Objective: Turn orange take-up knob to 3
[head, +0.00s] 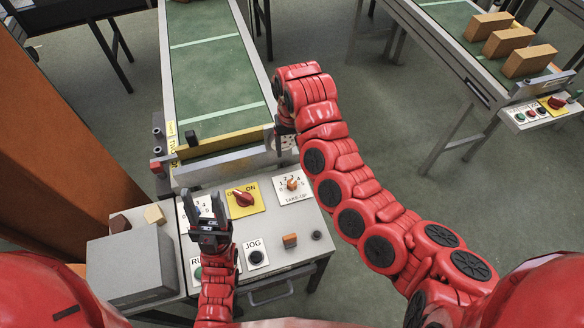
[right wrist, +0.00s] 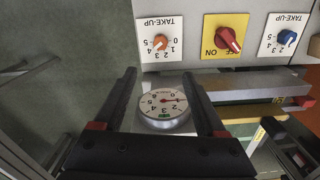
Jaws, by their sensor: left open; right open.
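The orange take-up knob (head: 292,184) sits on a white numbered plate at the panel's upper right. It also shows in the right wrist view (right wrist: 160,42), with the plate upside down; its exact setting is too small to read. My right gripper (right wrist: 159,74) is open and empty, pointing toward the panel side, with the knob beyond its fingertips. In the head view my right arm partly hides this gripper (head: 285,125). My left gripper (head: 207,205) is open above the panel's left part, partly covering another numbered plate (head: 188,219). The blue knob (right wrist: 287,37) shows in the right wrist view.
A red switch (head: 243,198) on a yellow plate sits between the take-up plates. A round gauge (right wrist: 163,104) shows between my right fingers. A green conveyor (head: 215,75) stands behind the panel.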

